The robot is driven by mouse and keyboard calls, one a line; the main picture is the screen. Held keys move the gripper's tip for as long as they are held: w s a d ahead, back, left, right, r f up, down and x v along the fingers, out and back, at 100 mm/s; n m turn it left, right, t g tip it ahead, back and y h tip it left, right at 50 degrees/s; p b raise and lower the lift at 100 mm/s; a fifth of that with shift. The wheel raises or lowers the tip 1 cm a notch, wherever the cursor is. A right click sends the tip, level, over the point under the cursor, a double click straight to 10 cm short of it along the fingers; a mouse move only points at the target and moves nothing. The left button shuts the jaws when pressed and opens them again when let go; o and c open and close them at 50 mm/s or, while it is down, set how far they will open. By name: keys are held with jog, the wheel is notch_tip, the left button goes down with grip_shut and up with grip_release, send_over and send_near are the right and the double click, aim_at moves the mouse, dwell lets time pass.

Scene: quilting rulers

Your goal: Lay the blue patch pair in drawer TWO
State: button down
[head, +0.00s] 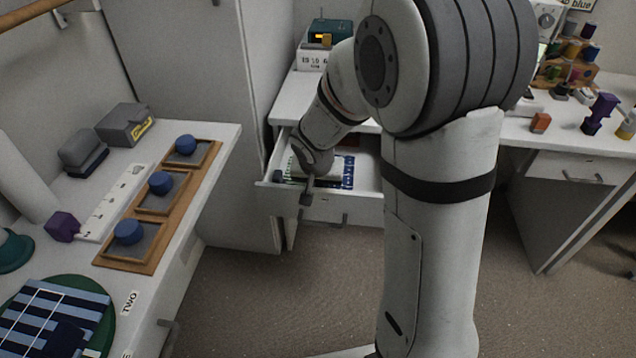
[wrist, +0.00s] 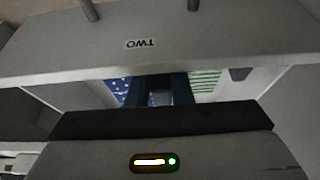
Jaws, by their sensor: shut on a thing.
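Drawer TWO (wrist: 220,40) stands pulled out. Its front carries the label TWO, upside down in the wrist view. In the head view an open drawer (head: 352,206) shows at the centre. My gripper (head: 309,180) is low at this drawer's front, and in the wrist view its dark fingers (wrist: 160,88) reach down just behind the front panel. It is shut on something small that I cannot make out. Blue dotted fabric (wrist: 122,88) lies in the drawer on one side of the fingers, green striped fabric (wrist: 205,82) on the other. I cannot tell which cloth is the blue patch pair.
The left bench holds a wooden tray (head: 146,262) with several blue-knobbed pieces and a round green mat (head: 50,284) bearing blue striped patches. A right desk (head: 540,133) holds thread spools. Floor between the benches is clear.

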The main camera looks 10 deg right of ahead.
jog(key=c, duration=1.3)
grip_release()
jog(key=p+v, duration=0.5)
jog(key=v, duration=0.8)
jog(key=s+d+r+n+g, duration=0.1)
jog(key=s+d, duration=0.1)
jog(key=s, duration=0.6)
jog(key=s+d+r+n+g+y, duration=0.1)
jog(key=s+d+n, duration=0.1)
jog(key=s, duration=0.6)
jog(key=shift+s+d+r+n+g, duration=0.3)
jog(key=shift+s+d+g, duration=0.1)
jog(key=shift+d, duration=0.25)
